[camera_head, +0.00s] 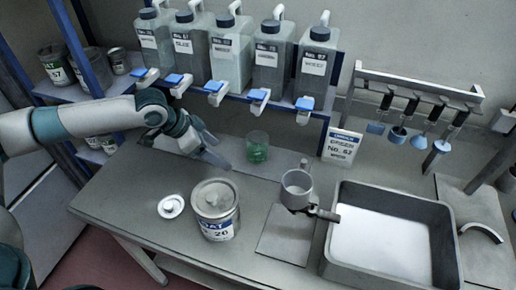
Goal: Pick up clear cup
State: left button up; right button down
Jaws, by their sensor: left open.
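The clear cup (257,141) stands upright on the grey bench below the dispensing bottles, with green contents showing in its lower part. My left gripper (222,157) reaches in from the left and is open. Its fingers are just left of the cup, close to it in the picture; I cannot tell the exact gap. Nothing shows between the fingers. My right gripper is not in view.
A labelled paint can (216,228) and a white lid (171,206) stand in front of the gripper. A grey metal cup (297,181), a sign (341,147) and a grey tray (440,225) are to the right. Dispensing bottles (230,50) with taps overhang behind.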

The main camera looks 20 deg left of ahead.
pick_arm(q)
jog(key=p, duration=0.3)
send_near(256, 144)
jog(key=d, duration=0.1)
jog(key=d+f, duration=0.1)
jog(key=s+d, duration=0.1)
jog(key=shift+d+f, duration=0.2)
jog(key=shift+f, duration=0.2)
jog(key=shift+f, duration=0.1)
jog(key=shift+w+d+f, duration=0.2)
jog(key=shift+f, duration=0.05)
jog(key=p+x, duration=0.1)
jog(key=x, duration=0.2)
jog(key=shift+w+d+f, duration=0.2)
jog(key=shift+f, duration=0.35)
